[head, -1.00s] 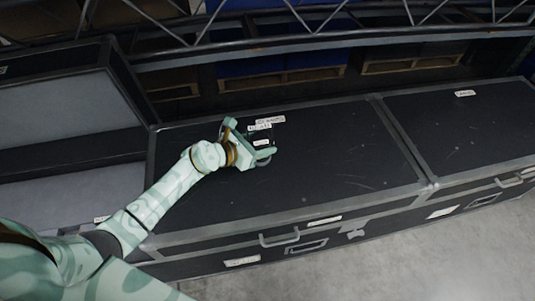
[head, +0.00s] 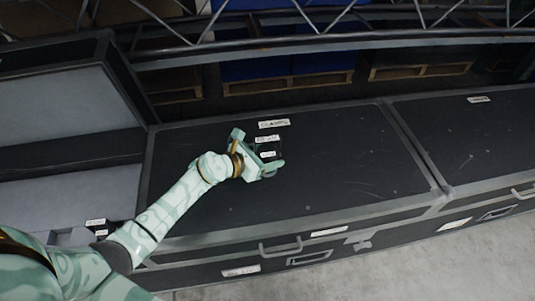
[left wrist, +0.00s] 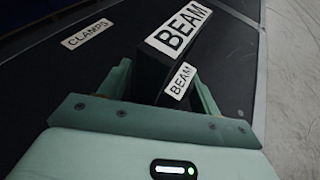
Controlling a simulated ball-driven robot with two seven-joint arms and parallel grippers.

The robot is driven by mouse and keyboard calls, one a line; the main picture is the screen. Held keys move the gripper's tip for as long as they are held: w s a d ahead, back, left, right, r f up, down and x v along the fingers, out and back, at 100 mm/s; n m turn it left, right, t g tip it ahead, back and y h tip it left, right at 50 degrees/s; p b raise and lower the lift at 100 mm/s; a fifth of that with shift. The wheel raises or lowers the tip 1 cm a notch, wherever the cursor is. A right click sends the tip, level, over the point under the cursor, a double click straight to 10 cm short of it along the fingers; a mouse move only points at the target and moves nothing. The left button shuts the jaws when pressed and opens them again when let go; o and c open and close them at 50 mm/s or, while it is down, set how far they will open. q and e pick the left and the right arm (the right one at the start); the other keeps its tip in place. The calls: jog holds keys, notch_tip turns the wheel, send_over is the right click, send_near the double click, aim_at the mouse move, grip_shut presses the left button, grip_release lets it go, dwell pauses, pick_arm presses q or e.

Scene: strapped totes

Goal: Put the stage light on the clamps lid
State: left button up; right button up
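The stage light is a small black box (head: 262,147) with white labels; in the left wrist view (left wrist: 152,75) they read BEAM. My left gripper (head: 258,152) is shut on it, a finger on each side, above the black lid (head: 330,170). The lid carries a CLAMPS label (head: 273,124), also visible in the left wrist view (left wrist: 88,33). The light is over the left-middle part of this lid, on the near side of the label. I cannot tell whether its underside touches the lid. My right gripper is not in view.
An open case with a raised grey-lined lid (head: 50,100) stands at the left; small labelled items (head: 75,237) show in it. Another closed black case (head: 470,135) adjoins at the right. A metal truss (head: 330,47) runs behind. The clamps lid's right part is clear.

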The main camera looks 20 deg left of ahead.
pick_arm(q)
jog(key=shift+o, duration=0.5)
jog(key=shift+s+a+r+p, duration=0.1)
jog(key=shift+s+r+p, duration=0.05)
jog(key=shift+r+p, duration=0.25)
jog(key=p+v, duration=0.3)
jog(key=v, duration=0.8)
jog(key=shift+s+a, duration=0.15)
jog(key=shift+s, duration=0.15)
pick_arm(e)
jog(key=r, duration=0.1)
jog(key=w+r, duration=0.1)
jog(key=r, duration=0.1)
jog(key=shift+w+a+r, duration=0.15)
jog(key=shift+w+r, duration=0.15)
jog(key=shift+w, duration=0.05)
pick_arm(q)
jog(key=shift+a, duration=0.1)
